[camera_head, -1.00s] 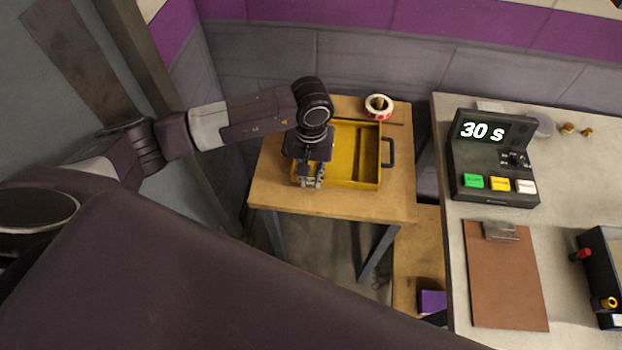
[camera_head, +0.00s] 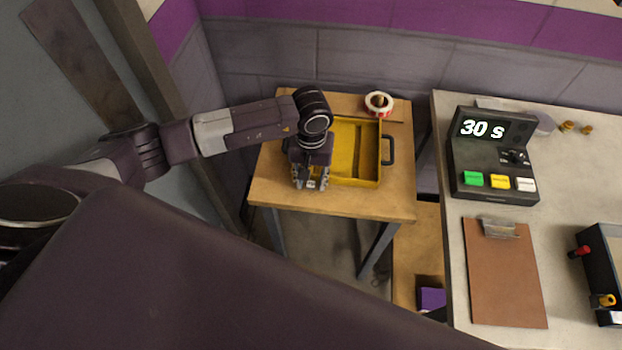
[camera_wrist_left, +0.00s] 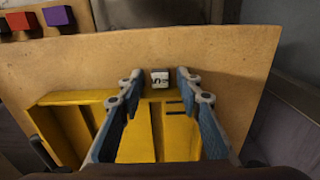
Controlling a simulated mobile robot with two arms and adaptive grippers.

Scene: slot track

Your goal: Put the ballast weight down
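The ballast weight looks to be the small pale metal block with a dark mark (camera_wrist_left: 160,79) in the left wrist view. It sits on the bare wood just outside the wall of the yellow tray (camera_wrist_left: 70,97). My left gripper (camera_wrist_left: 160,76) is open, with a fingertip on either side of the block and a visible gap on both sides. In the head view my left gripper (camera_head: 311,186) points down at the tray's near left corner, and it covers part of the tray (camera_head: 362,182). My right gripper is not in view.
The small wooden table (camera_head: 350,205) also holds a roll of red-and-white tape (camera_head: 379,104) behind the tray. A bench at the right carries a timer reading 30 s (camera_head: 495,155) and a clipboard (camera_head: 507,285). A purple block (camera_head: 432,299) lies lower down.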

